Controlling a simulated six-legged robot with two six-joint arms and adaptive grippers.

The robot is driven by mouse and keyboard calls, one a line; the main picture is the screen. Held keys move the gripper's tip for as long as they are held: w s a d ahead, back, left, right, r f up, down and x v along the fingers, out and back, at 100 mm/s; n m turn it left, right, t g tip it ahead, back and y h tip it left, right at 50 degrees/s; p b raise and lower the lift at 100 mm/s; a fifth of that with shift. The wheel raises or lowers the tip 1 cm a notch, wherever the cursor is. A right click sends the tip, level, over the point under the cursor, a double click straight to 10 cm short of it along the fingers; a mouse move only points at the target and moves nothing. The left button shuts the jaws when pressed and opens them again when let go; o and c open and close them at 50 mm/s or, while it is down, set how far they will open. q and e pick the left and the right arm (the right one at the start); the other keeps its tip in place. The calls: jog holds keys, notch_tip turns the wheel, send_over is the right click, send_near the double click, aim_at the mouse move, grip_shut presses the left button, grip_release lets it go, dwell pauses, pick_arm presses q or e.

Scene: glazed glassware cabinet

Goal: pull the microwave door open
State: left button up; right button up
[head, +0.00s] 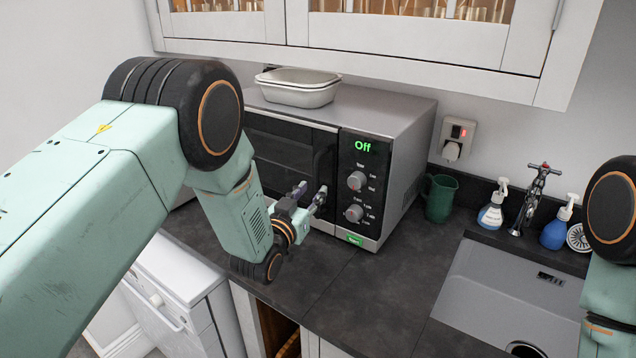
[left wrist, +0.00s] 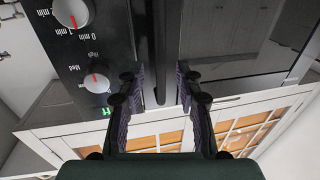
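The microwave (head: 395,115) stands on the dark counter, its front facing me, its display reading "Off". Its dark glass door (head: 278,142) looks shut, with the control panel (head: 362,185) to its right. My left gripper (head: 311,194) is in front of the door's lower right part, close to the panel. In the left wrist view the picture is turned over, and the dark door handle (left wrist: 160,55) runs between the two spread fingers (left wrist: 157,92). Gaps show on both sides of the handle. My right gripper is out of view; only part of my right arm shows.
A green mug (head: 440,198), soap bottles (head: 493,207), a tap (head: 533,195) and a sink (head: 500,290) are to the right. Glazed cabinets (head: 400,38) hang above. The counter (head: 375,285) before the microwave is clear.

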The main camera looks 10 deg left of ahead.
aim_at(316, 186)
pick_arm(q)
jog(key=w, duration=0.3)
jog(key=shift+d, duration=0.15)
jog(key=shift+w+d, duration=0.4)
jog(key=shift+w, duration=0.2)
jog(key=shift+a, duration=0.3)
jog(key=shift+d, duration=0.25)
jog(key=c, duration=0.6)
jog(key=shift+a, duration=0.2)
grip_shut()
